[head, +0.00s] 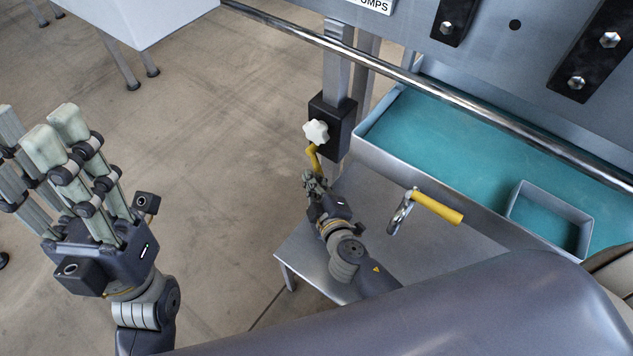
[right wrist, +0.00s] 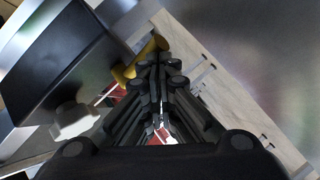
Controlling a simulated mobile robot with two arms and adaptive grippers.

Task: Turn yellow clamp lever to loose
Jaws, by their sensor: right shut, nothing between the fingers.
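The yellow clamp lever (head: 313,157) hangs below the white star knob (head: 316,131) on a black clamp block (head: 336,118) around a grey post. My right gripper (head: 314,179) is shut and empty, its fingertips at the lower end of the lever. In the right wrist view the lever (right wrist: 140,62) lies right at the closed fingertips (right wrist: 160,64), beside the black block (right wrist: 62,62); whether they touch I cannot tell. My left gripper (head: 40,137) is raised at the far left with its fingers apart, holding nothing.
A second yellow handle (head: 437,206) on a metal bracket sticks out right of my right gripper. A tray with a teal floor (head: 460,130) and a long steel rail (head: 400,74) lie beyond. A grey shelf (head: 300,252) is below. The floor between my arms is clear.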

